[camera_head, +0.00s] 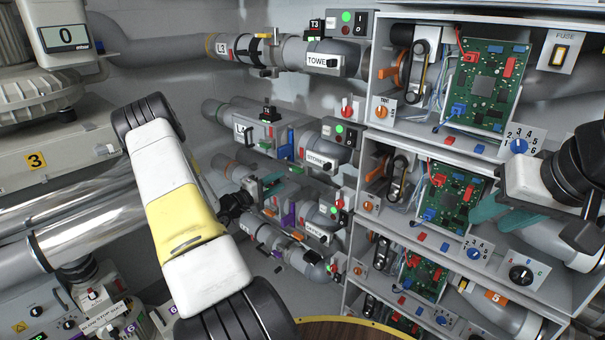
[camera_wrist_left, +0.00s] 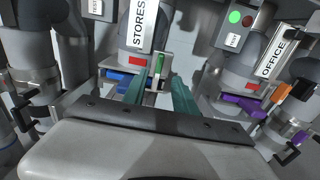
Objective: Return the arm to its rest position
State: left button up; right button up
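My left arm (camera_head: 180,190), white and yellow with black joints, crosses the left half of the head view. My left gripper (camera_head: 270,188) is small and partly hidden beyond it, near the tube units. In the left wrist view, two teal fingers of my left gripper (camera_wrist_left: 160,95) stand apart with a gap between them. They point toward the STORES unit (camera_wrist_left: 140,25), and I see nothing held. My right gripper (camera_head: 500,212) shows teal fingers at the right, in front of the shelves. Whether it is open or shut is unclear.
Pipes with valves and labelled units, including TOWER (camera_head: 325,61), run along the wall. A shelf rack (camera_head: 425,147) with green circuit boards (camera_head: 487,85) fills the right. A machine marked 3 (camera_head: 40,160) and shiny pipes (camera_head: 90,225) stand at the left, close to my left arm.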

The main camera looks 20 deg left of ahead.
pick_arm(q)
jog(key=shift+s, duration=0.1)
dwell(0.3)
jog(key=s+d+r+m+g+h, duration=0.25)
jog(key=s+d+r+g, duration=0.2)
jog(key=d, duration=0.35)
jog(key=s+d+r+m+g+h, duration=0.1)
jog(key=s+d+r+m+g, duration=0.25)
jog(key=d+r, duration=0.35)
jog(key=s+d+r+m+g+h, duration=0.1)
jog(key=s+d+r+m+g, duration=0.35)
jog(key=d, duration=0.45)
jog(key=s+r+m+t+y, duration=0.1)
jog(key=s+r+y, duration=0.3)
jog(key=s, duration=0.6)
jog(key=s+r+m+y, duration=0.2)
jog(key=s+r+y, duration=0.2)
jog(key=s, duration=0.5)
jog(key=shift+s+a+t+y, duration=0.25)
jog(key=shift+s+t+y, duration=0.1)
jog(key=shift+s, duration=0.05)
jog(key=shift+m, duration=0.25)
